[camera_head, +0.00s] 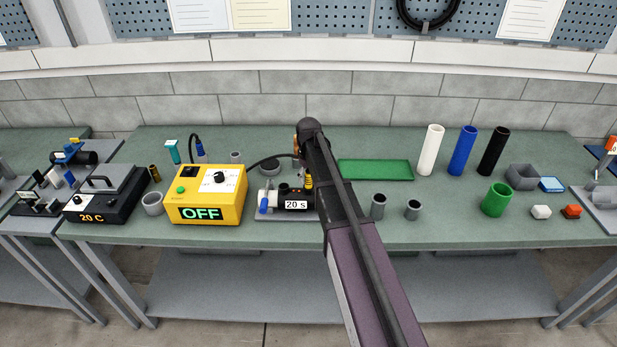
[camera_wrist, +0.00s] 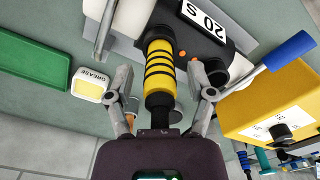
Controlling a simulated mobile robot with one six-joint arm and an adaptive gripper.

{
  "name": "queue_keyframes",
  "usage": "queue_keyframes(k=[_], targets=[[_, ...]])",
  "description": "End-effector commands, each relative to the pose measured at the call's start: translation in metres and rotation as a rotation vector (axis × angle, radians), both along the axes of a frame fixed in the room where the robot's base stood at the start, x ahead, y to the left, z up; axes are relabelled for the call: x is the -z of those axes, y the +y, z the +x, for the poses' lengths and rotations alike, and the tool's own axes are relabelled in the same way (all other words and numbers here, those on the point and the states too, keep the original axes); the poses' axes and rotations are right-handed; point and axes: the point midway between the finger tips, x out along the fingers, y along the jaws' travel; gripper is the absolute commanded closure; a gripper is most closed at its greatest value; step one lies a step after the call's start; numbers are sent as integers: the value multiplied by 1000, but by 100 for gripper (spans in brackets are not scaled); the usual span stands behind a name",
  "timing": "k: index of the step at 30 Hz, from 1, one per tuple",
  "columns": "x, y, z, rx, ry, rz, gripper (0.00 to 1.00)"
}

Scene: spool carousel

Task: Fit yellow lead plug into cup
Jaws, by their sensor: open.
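The yellow lead plug with black bands (camera_wrist: 159,72) is in the wrist view, between my gripper's two fingers (camera_wrist: 160,82). The fingers are open, with a gap on each side of it. In the head view its yellow end (camera_head: 309,180) shows beside the black unit marked 20 S (camera_head: 295,204); my arm hides most of my gripper there. A dark round rim shows at the plug's near end in the wrist view, but I cannot tell whether this is the cup. Grey cups stand on the bench right of my arm, one taller (camera_head: 378,207) and one shorter (camera_head: 413,210).
A yellow box reading OFF (camera_head: 207,195) stands left of the 20 S unit, with a black cable running right. A blue-ended lever (camera_wrist: 290,50) lies close to my right finger. A grease tub (camera_wrist: 90,85) and a green tray (camera_head: 375,170) are nearby.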

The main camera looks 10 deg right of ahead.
Motion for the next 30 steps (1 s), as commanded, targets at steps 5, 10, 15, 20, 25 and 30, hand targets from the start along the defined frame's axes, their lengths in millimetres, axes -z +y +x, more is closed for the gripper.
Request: queue_keyframes(k=[5, 10, 15, 20, 25, 30], targets=[[-3, 0, 0, 0, 0, 0, 30], [-11, 0, 0, 0, 0, 0, 30], [-23, 0, 0, 0, 0, 0, 30], [-36, 0, 0, 0, 0, 0, 30], [-50, 0, 0, 0, 0, 0, 30], [-64, 0, 0, 1, 0, 0, 30]])
